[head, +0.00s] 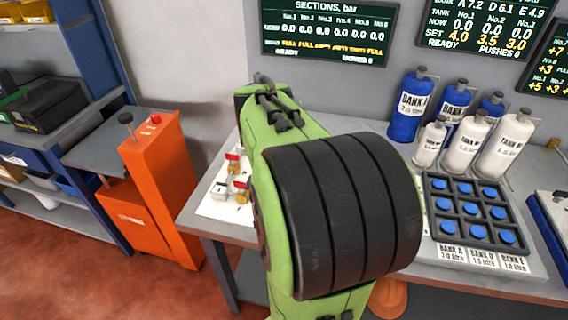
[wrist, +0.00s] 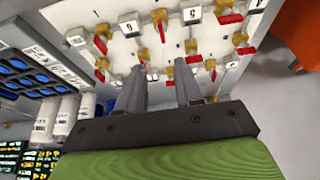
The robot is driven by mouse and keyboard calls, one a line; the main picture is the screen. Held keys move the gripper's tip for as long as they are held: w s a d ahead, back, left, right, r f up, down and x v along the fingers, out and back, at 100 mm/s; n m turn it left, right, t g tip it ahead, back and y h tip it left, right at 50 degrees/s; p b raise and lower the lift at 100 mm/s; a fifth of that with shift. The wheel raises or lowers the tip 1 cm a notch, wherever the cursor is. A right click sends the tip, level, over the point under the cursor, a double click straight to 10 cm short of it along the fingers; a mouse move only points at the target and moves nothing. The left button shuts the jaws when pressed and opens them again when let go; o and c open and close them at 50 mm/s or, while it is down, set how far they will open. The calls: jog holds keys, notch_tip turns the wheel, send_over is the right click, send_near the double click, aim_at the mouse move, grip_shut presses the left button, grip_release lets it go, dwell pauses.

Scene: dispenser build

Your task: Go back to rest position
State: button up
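My gripper (wrist: 160,92) shows in the wrist view with its two grey fingers apart and nothing between them. It is over the white valve board (wrist: 120,48), which carries several brass valves with red handles and numbered white blocks. The view is upside down, so I cannot tell how far the fingertips are from the valves. In the head view my green and black arm covers the middle and hides the gripper. Part of the valve board (head: 213,207) shows to the left of the arm.
Blue tanks (head: 408,112) and white tanks (head: 467,140) stand at the back right, behind a blue-button panel (head: 469,211). An orange cabinet (head: 160,190) and a blue shelf (head: 45,150) stand at the left. Screens (head: 328,33) hang on the wall. Red floor is clear at lower left.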

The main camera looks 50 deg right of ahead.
dwell(0.4)
jog(key=s+a+r+n+t+y+p, duration=0.1)
jog(key=a+n, duration=0.5)
jog(key=a, duration=0.6)
jog(key=s+a+r+n+t+y, duration=0.1)
jog(key=s+a+n+t+y, duration=0.2)
jog(key=a, duration=0.9)
jog(key=s+n, duration=0.2)
jog(key=n, duration=0.2)
jog(key=shift+a+r+n+p, duration=0.25)
jog(key=shift+a+n+p, duration=0.05)
jog(key=shift+a+p, duration=0.1)
